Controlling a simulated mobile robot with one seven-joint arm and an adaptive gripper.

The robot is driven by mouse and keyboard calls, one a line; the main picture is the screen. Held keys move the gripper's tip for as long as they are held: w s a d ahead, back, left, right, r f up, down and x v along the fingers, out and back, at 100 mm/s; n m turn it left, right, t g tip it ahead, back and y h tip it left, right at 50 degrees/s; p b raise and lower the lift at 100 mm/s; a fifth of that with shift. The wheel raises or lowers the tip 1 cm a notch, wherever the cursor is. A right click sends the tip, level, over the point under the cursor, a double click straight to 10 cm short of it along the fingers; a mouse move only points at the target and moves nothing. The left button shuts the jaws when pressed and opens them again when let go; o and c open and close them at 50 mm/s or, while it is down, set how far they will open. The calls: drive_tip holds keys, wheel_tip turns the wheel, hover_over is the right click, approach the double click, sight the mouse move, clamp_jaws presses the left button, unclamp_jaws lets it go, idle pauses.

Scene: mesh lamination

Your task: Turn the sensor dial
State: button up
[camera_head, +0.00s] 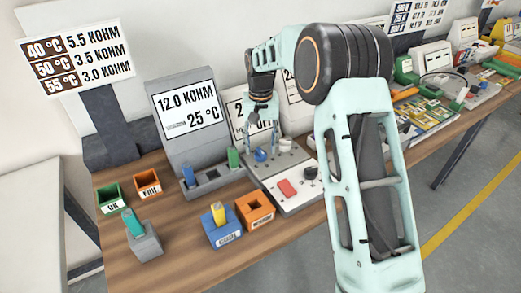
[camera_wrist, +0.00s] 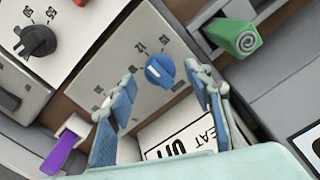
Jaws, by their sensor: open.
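A blue dial (camera_head: 260,155) with a white pointer line sits on a grey control panel (camera_head: 279,166). It also shows in the wrist view (camera_wrist: 160,70), with small numbers printed around it. My gripper (camera_head: 262,146) points down over the blue dial. Its two blue fingers are open, one on each side of the dial in the wrist view (camera_wrist: 160,78), with nothing held. I cannot tell whether the fingertips touch the panel. A black knob (camera_head: 310,173) is on the white panel beside it and shows in the wrist view (camera_wrist: 38,40).
A display (camera_head: 188,112) reads 12.0 KOHM, 25 °C. A wall chart (camera_head: 76,58) lists temperatures and resistances. Green (camera_head: 111,199) and orange (camera_head: 148,185) bins, a blue box (camera_head: 222,235) and a red button (camera_head: 288,188) are nearby. The wrist view shows a purple part (camera_wrist: 62,150).

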sight(261, 150)
wheel_tip(261, 150, up, 10)
idle(0.3)
